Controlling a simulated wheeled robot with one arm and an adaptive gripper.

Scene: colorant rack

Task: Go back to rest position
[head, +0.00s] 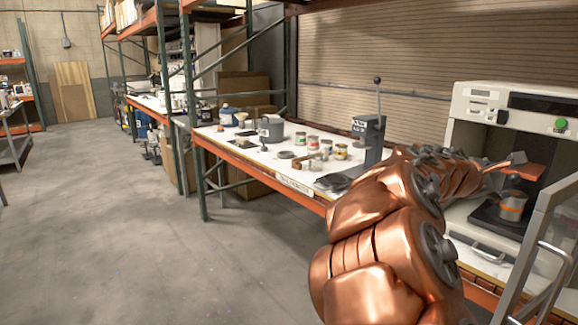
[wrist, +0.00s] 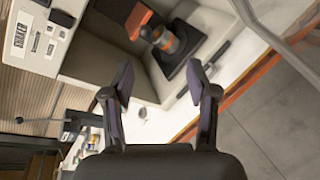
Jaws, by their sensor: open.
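My gripper (wrist: 158,78) is open and empty in the wrist view, its two dark fingers spread apart. A metal can with an orange band (head: 513,205) stands on a dark plate inside the machine. In the wrist view the can (wrist: 167,42) is beyond the fingertips, apart from them.
The machine's door (head: 545,255) stands open at the right. A white-topped bench (head: 240,150) holds several cans and a lever press (head: 372,130). Orange and green racks (head: 188,90) run behind. The concrete floor (head: 150,240) at left is clear.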

